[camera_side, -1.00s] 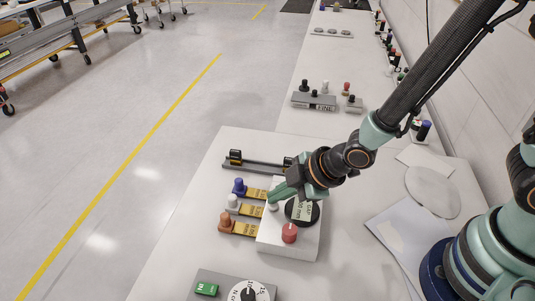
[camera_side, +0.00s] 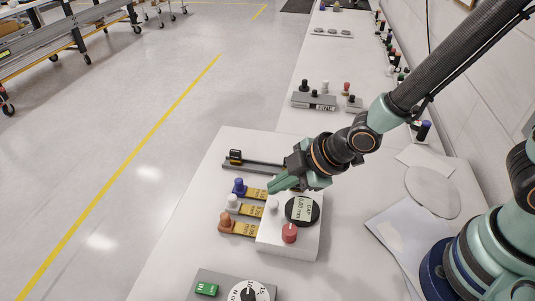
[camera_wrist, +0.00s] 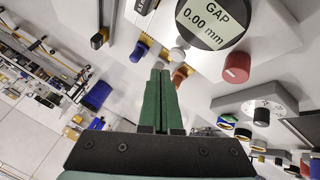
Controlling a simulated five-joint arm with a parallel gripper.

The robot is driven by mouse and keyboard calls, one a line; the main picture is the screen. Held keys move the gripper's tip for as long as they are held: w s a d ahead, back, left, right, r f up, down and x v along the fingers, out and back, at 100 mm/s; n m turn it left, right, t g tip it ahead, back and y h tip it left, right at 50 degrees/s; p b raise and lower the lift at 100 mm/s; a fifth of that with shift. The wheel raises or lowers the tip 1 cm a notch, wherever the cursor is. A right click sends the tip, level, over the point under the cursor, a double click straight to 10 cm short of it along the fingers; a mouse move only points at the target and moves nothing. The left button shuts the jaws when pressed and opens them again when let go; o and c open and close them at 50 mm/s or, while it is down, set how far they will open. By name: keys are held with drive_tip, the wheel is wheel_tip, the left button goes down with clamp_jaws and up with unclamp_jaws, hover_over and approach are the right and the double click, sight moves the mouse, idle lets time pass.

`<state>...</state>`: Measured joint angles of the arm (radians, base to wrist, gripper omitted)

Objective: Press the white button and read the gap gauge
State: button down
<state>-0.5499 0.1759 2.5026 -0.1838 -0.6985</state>
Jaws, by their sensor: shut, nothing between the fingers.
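The white button (camera_side: 273,206) is on top of a white box (camera_side: 275,243), uncovered in the side view. My gripper (camera_side: 271,188) is shut and empty. Its tips are above and just behind the button, apart from it. The round black gap gauge (camera_side: 288,210) sits on the same box, and its display reads 0.00 mm. In the wrist view the gauge display (camera_wrist: 210,20) reads GAP 0.00 mm, and my shut green fingers (camera_wrist: 160,72) point toward the box edge.
A red knob (camera_side: 290,233) is on the box's near side. Blue (camera_side: 239,187), white (camera_side: 232,201) and orange (camera_side: 226,220) knobs stand on yellow-labelled strips to its left. A dark rail (camera_side: 250,167) lies behind. A dial panel (camera_side: 213,279) is in front.

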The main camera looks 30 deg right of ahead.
sight(278, 202)
drive_tip(key=shift+r, duration=1.95)
drive_tip(key=shift+w+d+r, duration=0.1)
drive_tip(key=shift+d+r, duration=0.05)
drive_tip(key=shift+d, duration=0.05)
drive_tip(key=s+d+r+m+h, duration=0.2)
drive_tip(key=d+r+m, duration=0.4)
drive_tip(key=d, duration=0.4)
drive_tip(key=s+d+r+m+h, duration=0.1)
drive_tip(key=s+d+r+m, duration=0.2)
drive_tip(key=d+r+m, duration=0.3)
drive_tip(key=d+m, duration=0.2)
drive_tip(key=d, duration=0.2)
drive_tip(key=shift+s+d+r+g+h, duration=0.15)
drive_tip(key=shift+r+g+h, duration=0.1)
drive_tip(key=shift+g+h, duration=0.15)
